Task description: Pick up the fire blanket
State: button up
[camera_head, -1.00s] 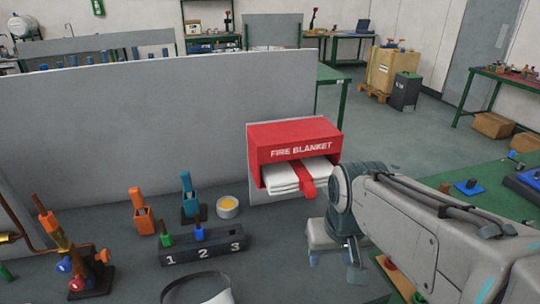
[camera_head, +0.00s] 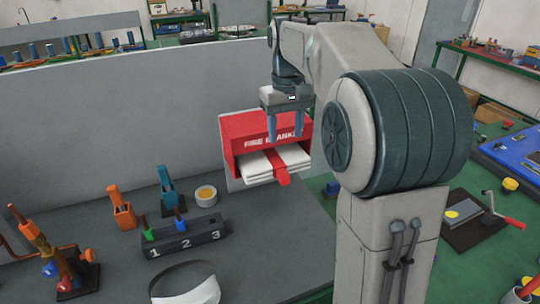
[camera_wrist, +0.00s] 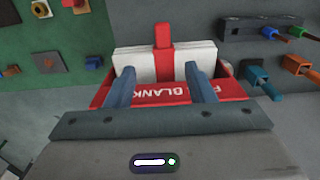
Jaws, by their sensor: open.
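The fire blanket (camera_head: 258,164) is a folded white bundle with a red strap, sitting in the open front of a red box (camera_head: 240,131) lettered "FIRE BLANKET". The box is fixed to a grey upright panel. My gripper (camera_head: 286,138) points down in front of the box in the head view, its fingers overlapping part of the lettering. Contact with the box cannot be told.
On the grey bench (camera_head: 115,262) stand a numbered block (camera_head: 186,238), an orange holder (camera_head: 122,212), a blue holder (camera_head: 168,190) and a round cup (camera_head: 206,196). A white band (camera_head: 187,288) lies in front. A green table (camera_head: 480,255) carries other items at the right.

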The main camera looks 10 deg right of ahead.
send_over(282, 171)
jog(key=f, duration=0.6)
jog(key=shift+d+f, duration=0.1)
jog(key=shift+d, duration=0.2)
jog(key=shift+a+f+p, duration=0.2)
jog(key=shift+f+p, duration=0.15)
jog(key=shift+f, duration=2.25)
jog(key=shift+r, duration=0.1)
grip_shut()
